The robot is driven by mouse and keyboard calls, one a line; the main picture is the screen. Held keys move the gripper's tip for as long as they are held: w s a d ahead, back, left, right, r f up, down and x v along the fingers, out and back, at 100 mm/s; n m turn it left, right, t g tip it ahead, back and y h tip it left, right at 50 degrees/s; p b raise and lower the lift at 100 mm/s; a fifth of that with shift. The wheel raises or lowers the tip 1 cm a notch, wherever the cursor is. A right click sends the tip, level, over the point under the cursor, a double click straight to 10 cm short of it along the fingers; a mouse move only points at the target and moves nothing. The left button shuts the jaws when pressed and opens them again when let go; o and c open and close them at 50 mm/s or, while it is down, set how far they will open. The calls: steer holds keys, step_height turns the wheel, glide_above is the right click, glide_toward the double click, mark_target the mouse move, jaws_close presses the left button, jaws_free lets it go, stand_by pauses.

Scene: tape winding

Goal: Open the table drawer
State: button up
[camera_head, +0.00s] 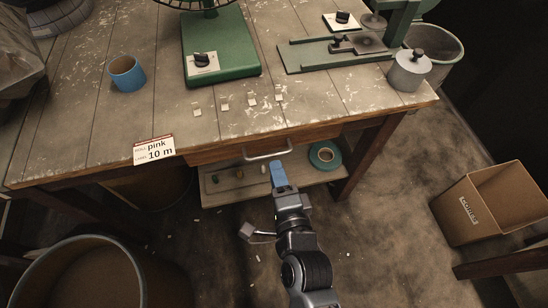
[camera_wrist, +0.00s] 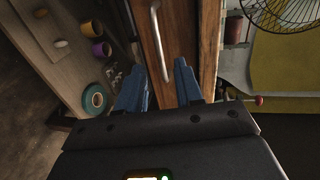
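The table drawer (camera_head: 225,153) is a wooden front under the table's front edge and looks shut. Its pale metal bar handle (camera_head: 268,156) runs along the front, and it also shows in the wrist view (camera_wrist: 158,45). My gripper (camera_head: 277,166) has blue fingers and is just below and in front of the handle in the head view. In the wrist view the two fingers (camera_wrist: 160,75) are apart, with the handle lying in line with the gap between them. Nothing is held. Whether a finger touches the handle cannot be told.
The worn wooden table (camera_head: 160,106) holds a blue cup (camera_head: 127,74) and green machines. A low shelf under the drawer holds a teal tape roll (camera_head: 325,155). A round bin (camera_head: 75,275) stands at the left and a cardboard box (camera_head: 490,205) at the right. Floor between is mostly clear.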

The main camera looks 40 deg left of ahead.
steer(key=shift+b+x, duration=0.35)
steer(key=shift+x, duration=2.35)
steer(key=shift+c, duration=0.2)
steer(key=shift+s, duration=0.1)
jaws_close()
